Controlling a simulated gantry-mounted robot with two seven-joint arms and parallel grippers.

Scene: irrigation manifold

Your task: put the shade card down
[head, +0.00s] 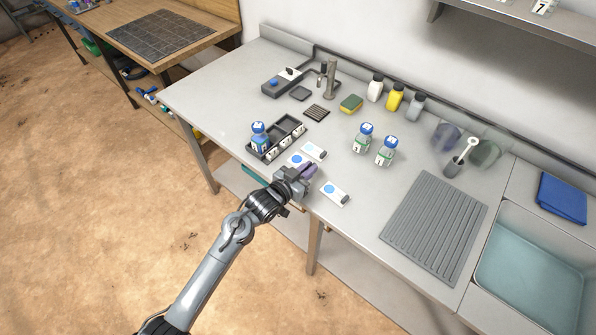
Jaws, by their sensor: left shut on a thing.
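My left gripper (307,172) is shut at the front edge of the grey bench. The shade card (297,159), white with a blue disc, shows just beyond its fingers. Its near end is hidden by the gripper, and I cannot tell whether it touches the bench. A second, similar card (315,152) with a paler disc lies just behind it. A third card (336,194) with a blue disc lies to the right of the gripper. My right gripper is not in view.
A black rack (287,135) holding a blue-capped bottle (260,137) stands left of the cards. Two more blue-capped bottles (363,138) (386,151) stand to the right. A ribbed grey mat (434,226) and a sink (530,270) lie farther right. Bare bench separates the cards and mat.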

